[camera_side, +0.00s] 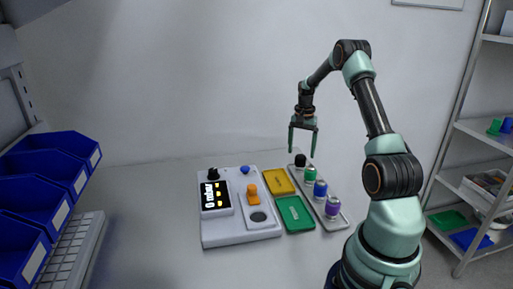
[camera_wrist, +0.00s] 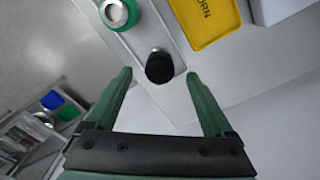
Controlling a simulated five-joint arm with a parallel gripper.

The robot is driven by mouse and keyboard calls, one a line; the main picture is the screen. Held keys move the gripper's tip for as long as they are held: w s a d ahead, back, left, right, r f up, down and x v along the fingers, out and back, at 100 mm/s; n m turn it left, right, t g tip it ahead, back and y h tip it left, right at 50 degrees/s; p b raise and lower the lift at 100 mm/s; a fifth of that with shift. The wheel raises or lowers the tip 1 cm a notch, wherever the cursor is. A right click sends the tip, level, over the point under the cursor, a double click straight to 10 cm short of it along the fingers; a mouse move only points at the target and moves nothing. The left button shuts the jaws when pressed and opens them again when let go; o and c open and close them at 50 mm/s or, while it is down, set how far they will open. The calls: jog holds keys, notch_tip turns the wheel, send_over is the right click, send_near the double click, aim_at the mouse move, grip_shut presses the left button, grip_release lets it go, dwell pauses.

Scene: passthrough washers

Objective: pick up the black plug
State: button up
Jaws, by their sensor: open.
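The black plug (camera_side: 300,161) stands at the far end of a grey tray (camera_side: 336,224), in a row with a green, a blue and a purple plug. My gripper (camera_side: 303,154) is open and empty, pointing down above the far end of the tray. In the wrist view the black plug (camera_wrist: 159,67) shows as a dark round top, ahead of and between my two open fingers (camera_wrist: 160,75). The green plug (camera_wrist: 118,13) is beside it at the upper left. I see no contact between fingers and plug.
Left of the tray lie a yellow plate (camera_side: 279,182) and a green plate (camera_side: 294,214). A white device (camera_side: 240,236) with a display, an orange knob (camera_side: 253,190) and a black knob (camera_side: 213,174) stands further left. Blue bins (camera_side: 45,200) are at the far left, shelves (camera_side: 480,185) at the right.

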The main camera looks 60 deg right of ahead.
aim_at(301, 155)
notch_tip(301, 155, down, 5)
jog(key=shift+d+r, duration=0.1)
grip_shut()
dwell(0.3)
